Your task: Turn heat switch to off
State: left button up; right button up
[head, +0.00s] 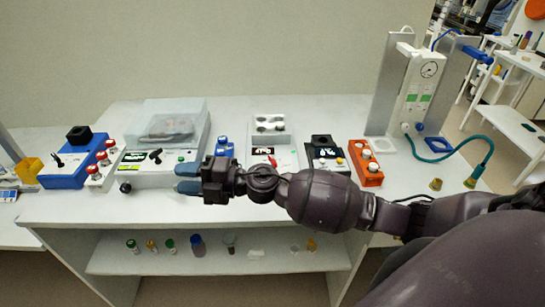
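My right arm reaches in from the right, and its gripper (187,178) has two blue-grey fingertips pointing left with a gap between them. I see nothing held in the gap. The gripper is in front of the right part of a pale device (158,170) with a clear lid. That device has a black lever switch (155,155) on its front panel, left of and a little behind the fingertips, apart from them. A blue box (70,175) at the left also carries a black lever (58,160). I cannot read which switch is marked heat. My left gripper is out of view.
Red-capped vials (102,158) stand between the blue box and the pale device. A white instrument (270,150), a black box (325,157) and an orange rack (365,163) stand farther right. A black knob-like object (125,187) lies at the front. Several small bottles stand on the lower shelf (215,262).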

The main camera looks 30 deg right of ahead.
notch_tip(320, 180, down, 4)
jog(key=w+d+n+g+h, duration=0.2)
jog(key=n+g, duration=0.4)
jog(key=g, duration=0.1)
jog(key=n+g+h, duration=0.1)
jog(key=g+h, duration=0.3)
jog(key=h, duration=0.9)
send_near(272, 159)
notch_tip(272, 159, down, 9)
jog(key=shift+s+f+p, duration=0.1)
jog(key=shift+p, duration=0.5)
grip_shut()
